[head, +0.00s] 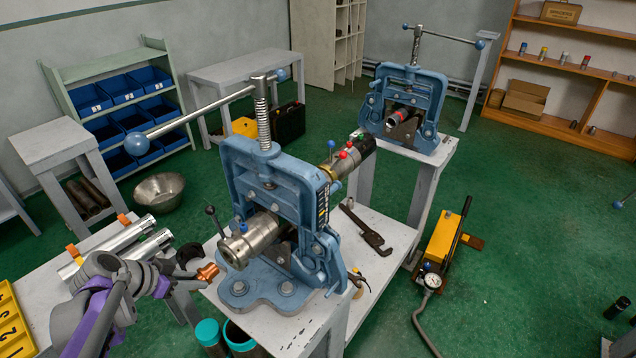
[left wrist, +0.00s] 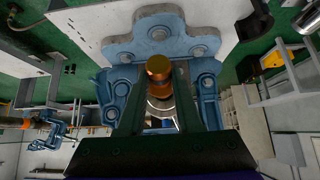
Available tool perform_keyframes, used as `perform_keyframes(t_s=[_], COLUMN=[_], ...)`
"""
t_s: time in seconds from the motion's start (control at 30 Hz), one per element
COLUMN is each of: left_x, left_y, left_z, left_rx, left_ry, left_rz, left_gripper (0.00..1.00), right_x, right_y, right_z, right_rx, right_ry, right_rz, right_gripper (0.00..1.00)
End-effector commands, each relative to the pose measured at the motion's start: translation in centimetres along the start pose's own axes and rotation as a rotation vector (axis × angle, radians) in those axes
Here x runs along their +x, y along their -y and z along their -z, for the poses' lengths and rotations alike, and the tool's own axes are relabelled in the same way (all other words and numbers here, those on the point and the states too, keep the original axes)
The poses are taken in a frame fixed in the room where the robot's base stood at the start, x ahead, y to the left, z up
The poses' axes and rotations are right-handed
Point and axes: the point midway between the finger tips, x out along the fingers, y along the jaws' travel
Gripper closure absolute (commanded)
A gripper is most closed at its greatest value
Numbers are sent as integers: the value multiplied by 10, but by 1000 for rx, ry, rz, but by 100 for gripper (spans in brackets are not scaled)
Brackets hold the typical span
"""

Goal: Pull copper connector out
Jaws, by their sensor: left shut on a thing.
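The copper connector (head: 207,272) is a short orange-brown fitting in front of the open end of a steel pipe fitting (head: 250,240). The pipe fitting is clamped in the near blue vise (head: 285,200). My left gripper (head: 190,278) is shut on the connector. In the left wrist view the connector (left wrist: 158,78) sits between the fingertips (left wrist: 158,92), with a silver ring (left wrist: 160,106) behind it. In the head view the connector appears just clear of the pipe's mouth; whether they touch is hard to tell. My right gripper is not in view.
A second blue vise (head: 405,100) stands on the table behind. A wrench (head: 365,228) lies right of the near vise. Silver tubes (head: 118,243) lie on the left table by my arm. Turquoise-rimmed containers (head: 240,338) stand below the near vise.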

Motion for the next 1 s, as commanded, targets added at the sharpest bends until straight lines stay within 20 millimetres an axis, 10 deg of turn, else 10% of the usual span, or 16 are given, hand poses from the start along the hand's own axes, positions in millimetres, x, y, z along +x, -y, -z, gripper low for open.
perform_keyframes(t_s=[0.5,1.0], left_x=[-54,-61], left_y=[1,0], left_z=[-2,1], left_rx=[-2,7], left_ry=[-2,275], left_rz=[3,-3], left_gripper=[100,100], right_x=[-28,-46], right_y=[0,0], right_z=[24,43], right_rx=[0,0], right_ry=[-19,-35], right_rz=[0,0], right_gripper=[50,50])
